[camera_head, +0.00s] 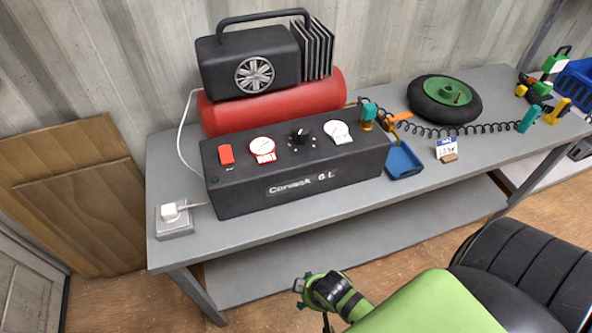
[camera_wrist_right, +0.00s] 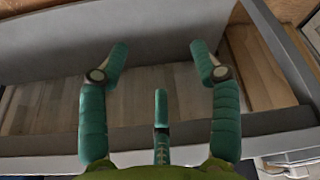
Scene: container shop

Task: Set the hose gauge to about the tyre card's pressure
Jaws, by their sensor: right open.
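The compressor's black control box (camera_head: 235,195) stands on the grey bench. Its top carries a red switch (camera_head: 226,154), a left white gauge with red markings (camera_head: 262,147), a black knob (camera_head: 299,135) and a right white gauge (camera_head: 337,130). Which gauge is the hose gauge, and their readings, I cannot tell. The tyre card (camera_head: 446,147) stands to the right of the box, its writing too small to read. My right gripper (camera_head: 301,288) is below and in front of the bench's front edge. Its teal fingers are open and empty in the right wrist view (camera_wrist_right: 160,75). My left gripper is out of view.
A red tank (camera_head: 330,95) and motor (camera_head: 250,65) stand behind the box. A blue tray (camera_head: 404,160), coiled black hose (camera_head: 440,131), and wheel with green hub (camera_head: 445,98) lie to the right.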

